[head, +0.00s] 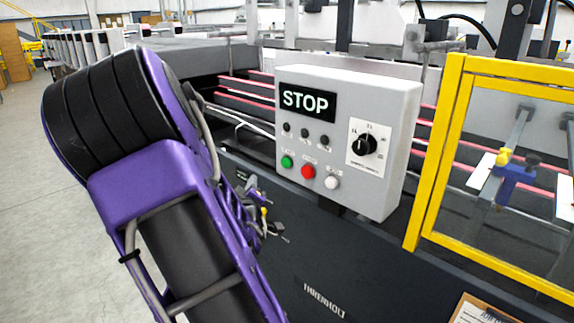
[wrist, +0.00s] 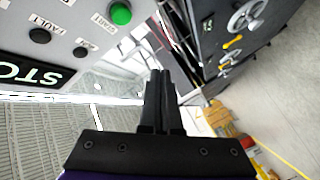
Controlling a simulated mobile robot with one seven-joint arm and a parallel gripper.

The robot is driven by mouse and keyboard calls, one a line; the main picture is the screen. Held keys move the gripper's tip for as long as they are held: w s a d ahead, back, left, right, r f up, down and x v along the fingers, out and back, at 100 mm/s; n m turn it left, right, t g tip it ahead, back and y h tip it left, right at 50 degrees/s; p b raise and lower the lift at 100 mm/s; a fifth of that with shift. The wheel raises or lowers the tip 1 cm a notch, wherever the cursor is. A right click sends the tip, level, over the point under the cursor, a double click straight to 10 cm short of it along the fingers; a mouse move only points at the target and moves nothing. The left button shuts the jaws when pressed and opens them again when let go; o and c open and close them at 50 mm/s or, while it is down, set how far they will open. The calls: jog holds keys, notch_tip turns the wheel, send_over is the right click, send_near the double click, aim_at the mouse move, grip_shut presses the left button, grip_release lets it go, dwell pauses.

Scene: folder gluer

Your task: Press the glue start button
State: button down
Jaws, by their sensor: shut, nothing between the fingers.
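A grey control box (head: 345,100) hangs on the machine's side with a lit STOP display (head: 307,102). Its lower row has a green button (head: 287,161), a red button (head: 308,171) and a white button (head: 333,183). Small dark buttons (head: 305,132) sit above them. The labels are too small to read surely in the head view. My gripper (wrist: 160,75) is shut and empty in the wrist view. The green button (wrist: 120,13) shows above and left of its fingertips, apart from them.
A black rotary knob (head: 364,145) is right of the dark buttons. A yellow-framed guard (head: 440,150) stands right of the box. Handwheels (wrist: 247,14) stick out from the dark machine side. Open floor (head: 40,200) lies at the left.

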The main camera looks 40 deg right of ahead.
jog(key=d+b, duration=0.1)
jog(key=d, duration=0.7)
jog(key=shift+w+d+b, duration=0.4)
dwell(2.0)
jog(key=shift+d+r, duration=0.1)
jog(key=shift+d, duration=0.35)
jog(key=shift+d, duration=0.5)
dwell(0.5)
jog(key=shift+a, duration=0.95)
jog(key=shift+s+a+p, duration=0.15)
jog(key=shift+a, duration=1.1)
jog(key=shift+s+a+p, duration=0.1)
jog(key=shift+a+p, duration=0.05)
jog(key=shift+a, duration=1.1)
